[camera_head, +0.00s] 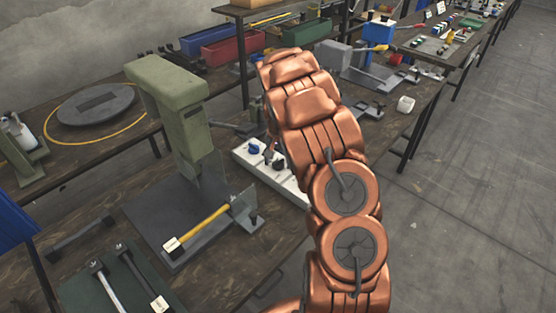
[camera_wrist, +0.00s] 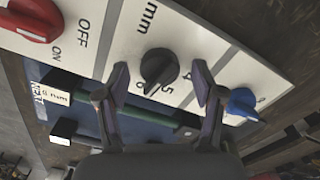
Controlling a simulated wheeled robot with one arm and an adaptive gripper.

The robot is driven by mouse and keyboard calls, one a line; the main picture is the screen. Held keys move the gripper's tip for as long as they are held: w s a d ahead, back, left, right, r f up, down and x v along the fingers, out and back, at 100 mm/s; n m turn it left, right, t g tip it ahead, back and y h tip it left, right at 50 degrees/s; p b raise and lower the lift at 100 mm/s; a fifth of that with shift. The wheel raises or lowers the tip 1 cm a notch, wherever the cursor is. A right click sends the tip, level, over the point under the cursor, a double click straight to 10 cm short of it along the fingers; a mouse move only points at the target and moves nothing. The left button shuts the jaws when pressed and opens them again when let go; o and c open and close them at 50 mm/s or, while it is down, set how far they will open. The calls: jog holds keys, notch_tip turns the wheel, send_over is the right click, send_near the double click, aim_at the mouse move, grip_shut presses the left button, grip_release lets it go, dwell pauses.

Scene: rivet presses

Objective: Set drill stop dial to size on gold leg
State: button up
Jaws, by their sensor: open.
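In the wrist view a black dial (camera_wrist: 158,68) sits on a white panel (camera_wrist: 200,35), with "mm" printed above it and numbers around its lower and right sides. Its ridge runs toward the lower left; I cannot read the exact setting. My gripper (camera_wrist: 160,66) is open, one finger on each side of the dial, with gaps showing. In the head view my arm hides my gripper and part of the white panel (camera_head: 284,182). A yellow rod (camera_head: 210,222) with a white tag (camera_head: 172,244) lies by the green press; its writing is unreadable there.
A red OFF/ON knob (camera_wrist: 32,18) and a blue knob (camera_wrist: 241,103) flank the dial. A tag reading about "8 mm" (camera_wrist: 52,95) lies by a blue tray (camera_wrist: 85,115) with rods below. The green press (camera_head: 172,95) stands left of my arm.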

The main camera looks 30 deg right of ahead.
jog(key=c, duration=1.1)
jog(key=shift+c, duration=0.2)
jog(key=shift+f+b, duration=0.1)
jog(key=shift+b, duration=0.4)
jog(key=shift+f+n+b, duration=0.1)
jog(key=shift+n+b, duration=0.35)
jog(key=shift+n, duration=0.05)
jog(key=n+b, duration=0.2)
jog(key=b, duration=0.1)
jog(key=shift+f, duration=0.1)
jog(key=n+b, duration=0.3)
jog(key=shift+w, duration=0.1)
jog(key=shift+r+n+b, duration=0.15)
jog(key=shift+n+b, duration=0.55)
jog(key=shift+n, duration=0.25)
jog(key=shift+r+n+b, duration=0.1)
jog(key=shift+n+b, duration=0.55)
jog(key=shift+n, duration=0.3)
